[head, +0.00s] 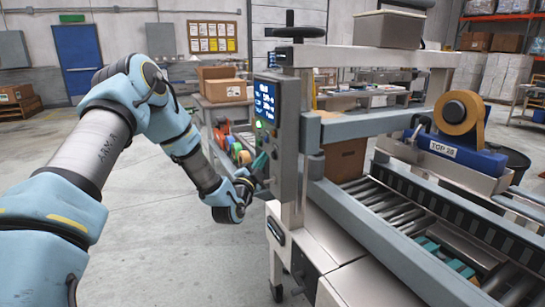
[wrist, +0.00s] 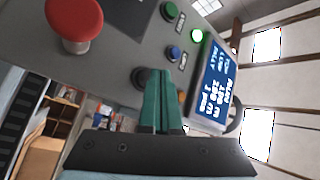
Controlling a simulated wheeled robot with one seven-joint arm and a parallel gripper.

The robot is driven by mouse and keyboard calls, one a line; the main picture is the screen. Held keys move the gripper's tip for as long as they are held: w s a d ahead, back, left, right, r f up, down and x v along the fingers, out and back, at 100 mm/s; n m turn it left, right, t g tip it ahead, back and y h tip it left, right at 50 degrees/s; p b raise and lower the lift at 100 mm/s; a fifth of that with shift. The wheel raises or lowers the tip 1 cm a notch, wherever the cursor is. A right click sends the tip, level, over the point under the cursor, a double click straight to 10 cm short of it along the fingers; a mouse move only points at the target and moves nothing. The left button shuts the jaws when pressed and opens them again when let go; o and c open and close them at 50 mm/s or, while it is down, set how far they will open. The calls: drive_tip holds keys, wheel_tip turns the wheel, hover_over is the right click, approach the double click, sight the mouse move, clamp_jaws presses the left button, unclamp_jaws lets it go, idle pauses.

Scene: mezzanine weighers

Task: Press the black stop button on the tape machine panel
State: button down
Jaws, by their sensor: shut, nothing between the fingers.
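The tape machine panel (head: 287,140) is a grey upright box with a lit blue screen (head: 266,101). In the wrist view the panel (wrist: 118,45) appears turned on its side. A dark round button (wrist: 139,77), which looks like the black stop button, is partly hidden behind my fingertips. My gripper (head: 262,161) is shut and empty, close against the panel's face below the screen. In the wrist view its teal fingertips (wrist: 161,72) overlap the dark button's edge. I cannot tell whether they touch it.
Near the fingertips are a blue button (wrist: 174,52), a green button (wrist: 168,11) and a lit green one (wrist: 197,36). A large red mushroom button (wrist: 75,19) stands out farther left. A roller conveyor (head: 385,205) runs right of the panel. Open floor lies left.

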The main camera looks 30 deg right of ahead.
drive_tip(key=shift+d+b, duration=0.4)
drive_tip(key=shift+b, duration=0.1)
drive_tip(key=shift+s+d+b, duration=0.1)
drive_tip(key=shift+d+b, duration=0.25)
drive_tip(key=shift+d, duration=0.1)
idle(0.7)
idle(0.4)
drive_tip(key=shift+a+b, duration=0.3)
drive_tip(key=shift+a, duration=0.55)
drive_tip(key=shift+w+a+b, duration=0.2)
drive_tip(key=shift+a+b, duration=0.15)
drive_tip(key=shift+a, duration=0.9)
drive_tip(key=shift+w+a+b, duration=0.2)
drive_tip(key=shift+a+b, duration=0.1)
drive_tip(key=shift+a, duration=0.95)
